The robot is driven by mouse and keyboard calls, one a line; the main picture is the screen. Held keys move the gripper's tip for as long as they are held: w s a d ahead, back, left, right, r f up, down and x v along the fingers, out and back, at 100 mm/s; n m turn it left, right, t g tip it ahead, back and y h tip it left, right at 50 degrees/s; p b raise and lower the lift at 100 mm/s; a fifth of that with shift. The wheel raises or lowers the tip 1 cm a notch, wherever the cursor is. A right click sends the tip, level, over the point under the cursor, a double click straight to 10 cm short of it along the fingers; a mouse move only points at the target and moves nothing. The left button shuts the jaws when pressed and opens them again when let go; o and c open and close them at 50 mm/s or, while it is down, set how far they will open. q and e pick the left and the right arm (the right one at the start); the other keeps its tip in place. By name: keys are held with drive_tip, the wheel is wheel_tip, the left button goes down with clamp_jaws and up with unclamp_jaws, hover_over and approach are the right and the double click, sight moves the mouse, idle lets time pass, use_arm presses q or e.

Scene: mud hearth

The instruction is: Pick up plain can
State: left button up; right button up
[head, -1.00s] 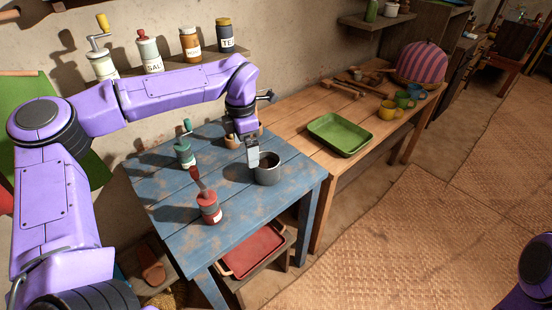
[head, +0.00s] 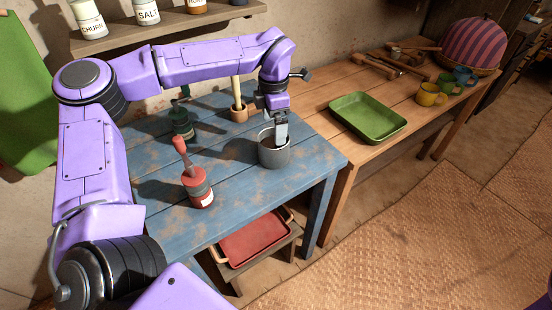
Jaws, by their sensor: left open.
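The plain can (head: 273,153) is a dark grey, open-topped can standing upright near the right edge of the blue table (head: 250,196). My left gripper (head: 281,132) is open and points down at the can's rim from above. A pale finger overlaps the can's mouth; I cannot tell whether it touches the wall or how far it reaches inside. My right gripper is out of view.
A red-handled canister (head: 200,193) stands left of the can. A green canister (head: 181,124) and a wooden mortar with pestle (head: 239,113) stand behind. A green tray (head: 367,117) lies on the wooden table. A red tray (head: 254,238) sits below.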

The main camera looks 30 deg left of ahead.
sight(274, 151)
use_arm(q)
wheel_tip(274, 151, down, 11)
drive_tip(key=shift+r+p, duration=0.2)
drive_tip(key=shift+p, duration=0.35)
drive_tip(key=c, duration=0.9)
drive_tip(key=shift+r, duration=0.15)
